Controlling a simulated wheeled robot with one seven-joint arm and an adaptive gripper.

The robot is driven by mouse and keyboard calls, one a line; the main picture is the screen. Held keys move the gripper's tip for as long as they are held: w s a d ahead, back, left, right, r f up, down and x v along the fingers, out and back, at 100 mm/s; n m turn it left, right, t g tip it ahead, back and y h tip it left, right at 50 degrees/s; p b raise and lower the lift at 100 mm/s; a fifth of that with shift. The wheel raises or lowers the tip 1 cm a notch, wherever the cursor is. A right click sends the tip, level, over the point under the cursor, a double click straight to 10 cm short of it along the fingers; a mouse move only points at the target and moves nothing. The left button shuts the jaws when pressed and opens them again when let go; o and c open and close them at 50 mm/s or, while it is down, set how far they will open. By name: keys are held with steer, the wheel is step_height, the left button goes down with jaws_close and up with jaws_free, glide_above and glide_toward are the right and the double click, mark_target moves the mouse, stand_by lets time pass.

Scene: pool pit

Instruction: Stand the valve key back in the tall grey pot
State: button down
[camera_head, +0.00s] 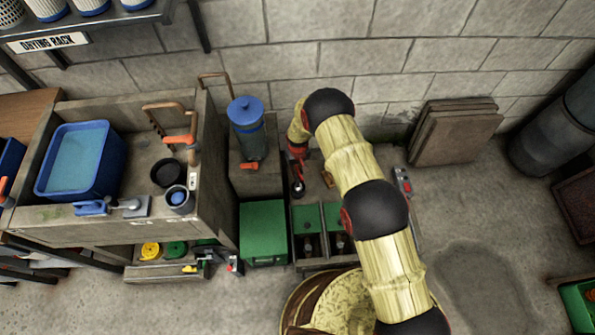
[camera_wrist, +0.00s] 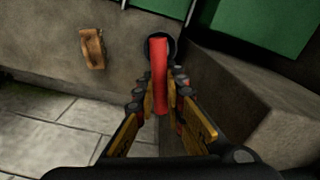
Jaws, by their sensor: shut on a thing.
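My gripper (camera_head: 298,153) is low over the tray-like stand right of the blue-lidded container. In the wrist view its fingers (camera_wrist: 160,94) are shut on a red bar, apparently the valve key (camera_wrist: 160,72). The bar's far end overlaps a dark round opening or disc (camera_wrist: 151,41). I cannot tell if it is inside, touching or above. In the head view a dark round thing (camera_head: 298,188) shows just below the gripper. A small grey pot (camera_head: 180,205) with something blue inside stands at the bench's front right. I cannot tell whether it is the task's pot.
The blue-lidded container (camera_head: 247,130) stands close left of my gripper, above a green box (camera_head: 263,232). Green panels (camera_head: 307,218) lie in front. A small brown wooden piece (camera_wrist: 93,48) is left in the wrist view. Boards (camera_head: 455,135) lean on the wall. Open floor lies right.

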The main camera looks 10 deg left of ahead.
steer(key=shift+f+b, duration=0.55)
steer(key=shift+f, duration=0.5)
steer(key=shift+f+b, duration=1.45)
steer(key=shift+f, duration=0.05)
stand_by(0.7)
steer(key=c, duration=1.8)
jaws_free()
steer(key=shift+o, duration=0.2)
steer(key=shift+r+p, duration=2.05)
steer(key=shift+r, duration=1.95)
